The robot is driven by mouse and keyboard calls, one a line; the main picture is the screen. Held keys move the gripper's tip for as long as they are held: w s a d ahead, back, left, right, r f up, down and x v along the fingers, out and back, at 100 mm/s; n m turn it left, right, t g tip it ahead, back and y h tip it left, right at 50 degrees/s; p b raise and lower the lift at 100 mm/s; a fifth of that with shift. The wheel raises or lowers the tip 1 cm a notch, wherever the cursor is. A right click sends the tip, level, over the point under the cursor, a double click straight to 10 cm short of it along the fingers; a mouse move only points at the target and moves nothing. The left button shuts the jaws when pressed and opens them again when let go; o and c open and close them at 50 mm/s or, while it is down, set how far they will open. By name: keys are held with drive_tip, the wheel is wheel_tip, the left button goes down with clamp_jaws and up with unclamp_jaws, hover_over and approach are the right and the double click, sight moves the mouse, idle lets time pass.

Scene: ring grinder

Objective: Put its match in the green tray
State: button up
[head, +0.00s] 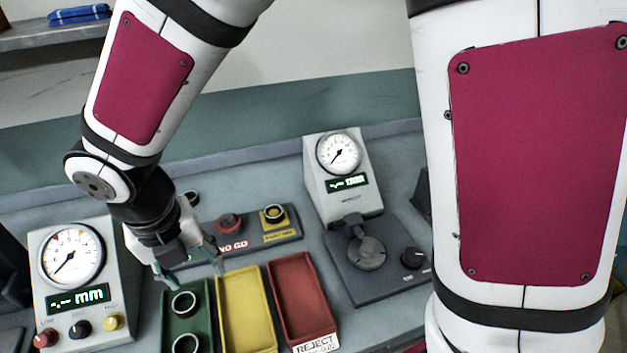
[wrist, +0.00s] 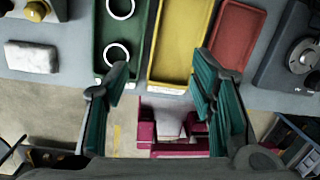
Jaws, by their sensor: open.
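The green tray (head: 203,318) stands at the front left of the tray row and holds two metal rings. One ring (head: 184,303) lies nearer its back and the other (head: 187,344) nearer its front. The wrist view shows the green tray (wrist: 108,28) with one ring (wrist: 117,52) near its end and another ring (wrist: 121,8) at the top edge. My gripper (head: 192,270) is above the back of the green and yellow trays. In the wrist view my gripper (wrist: 162,82) has its fingers wide apart, with nothing held between them.
The yellow tray (head: 247,310) and red REJECT tray (head: 302,300) are empty. Behind is a NO GO block (head: 250,232) with a ring on its yellow post (head: 274,214). Dial gauges stand left (head: 80,265) and right (head: 340,180). A pale block (wrist: 32,57) lies beside the green tray.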

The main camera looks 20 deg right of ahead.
drive_tip(key=s+d+r+m+t, duration=0.1)
drive_tip(key=d+r+m, duration=0.55)
drive_tip(key=m, duration=0.25)
drive_tip(key=d+r+m+t, duration=0.1)
drive_tip(key=d+r+m, duration=0.4)
drive_tip(key=d+m, duration=0.4)
drive_tip(key=s+d+r+m+t, duration=0.1)
drive_tip(key=s+d+m, duration=0.3)
drive_tip(key=m, duration=0.5)
drive_tip(key=s+d+r+m+t, duration=0.1)
drive_tip(key=s+d+r+m, duration=0.2)
drive_tip(key=m, duration=0.7)
drive_tip(key=shift+s+d+r+y, duration=0.4)
drive_tip(key=shift+s+r, duration=0.35)
